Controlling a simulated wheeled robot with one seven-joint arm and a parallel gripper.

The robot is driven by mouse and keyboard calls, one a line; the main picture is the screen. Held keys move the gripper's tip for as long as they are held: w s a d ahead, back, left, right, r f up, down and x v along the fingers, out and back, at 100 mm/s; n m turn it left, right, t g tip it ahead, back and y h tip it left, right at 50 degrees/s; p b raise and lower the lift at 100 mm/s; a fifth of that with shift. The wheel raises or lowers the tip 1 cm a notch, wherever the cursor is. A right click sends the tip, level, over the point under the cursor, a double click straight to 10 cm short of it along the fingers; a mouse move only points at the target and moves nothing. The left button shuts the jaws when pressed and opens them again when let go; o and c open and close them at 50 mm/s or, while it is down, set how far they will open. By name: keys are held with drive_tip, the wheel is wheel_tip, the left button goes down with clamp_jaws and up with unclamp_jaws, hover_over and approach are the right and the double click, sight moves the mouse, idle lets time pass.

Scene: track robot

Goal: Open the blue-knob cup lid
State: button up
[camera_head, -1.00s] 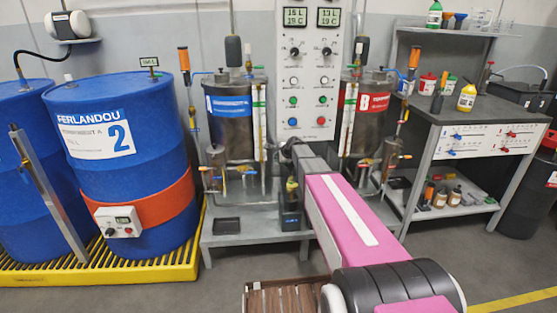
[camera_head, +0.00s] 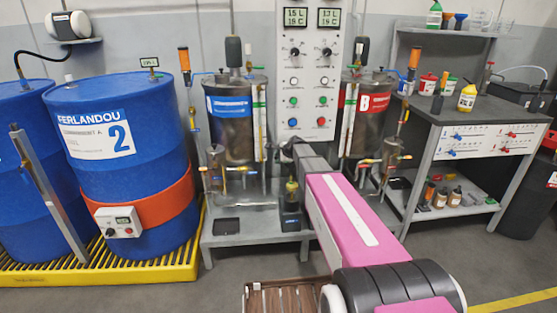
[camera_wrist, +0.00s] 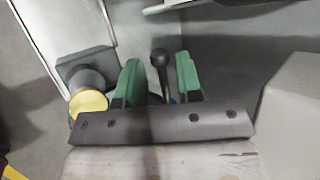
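My gripper (camera_wrist: 160,82) shows in the wrist view as two green fingers standing apart, with a gap between them. A dark round knob on a short stem (camera_wrist: 158,58) shows in that gap, and I cannot tell its depth from the fingers. A small blue spot (camera_wrist: 172,99) lies low by the right finger, partly hidden. In the head view my pink arm reaches toward the tanks, and its end hides the fingers. A small metal cup (camera_head: 214,165) stands left of the blue-labelled tank (camera_head: 233,125). I cannot make out which cup lid has the blue knob.
A yellow round piece on a dark square block (camera_wrist: 88,103) is close left of the fingers. The red-labelled tank (camera_head: 366,130) and control panel (camera_head: 307,75) stand behind my arm. A blue drum (camera_head: 130,175) is at left, a grey workbench (camera_head: 440,108) at right.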

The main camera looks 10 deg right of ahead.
drive_tip(key=v, duration=0.9)
drive_tip(key=shift+s+d+r, duration=0.2)
drive_tip(key=shift+s+r, duration=0.05)
drive_tip(key=s+f+n+g+h, duration=0.1)
drive_tip(key=s+f+n, duration=0.4)
drive_tip(key=s, duration=0.6)
drive_tip(key=s+d+f+n+g+h, duration=0.1)
drive_tip(key=s+f+n+g, duration=0.3)
drive_tip(key=s, duration=0.7)
drive_tip(key=s+d+f+n+g+h, duration=0.1)
drive_tip(key=s+f+n, duration=0.4)
drive_tip(key=s, duration=0.6)
drive_tip(key=shift+s+d+f+n+g+h, duration=0.2)
drive_tip(key=shift+s+f+n+g+h, duration=0.1)
drive_tip(key=shift+n+g+h, duration=0.7)
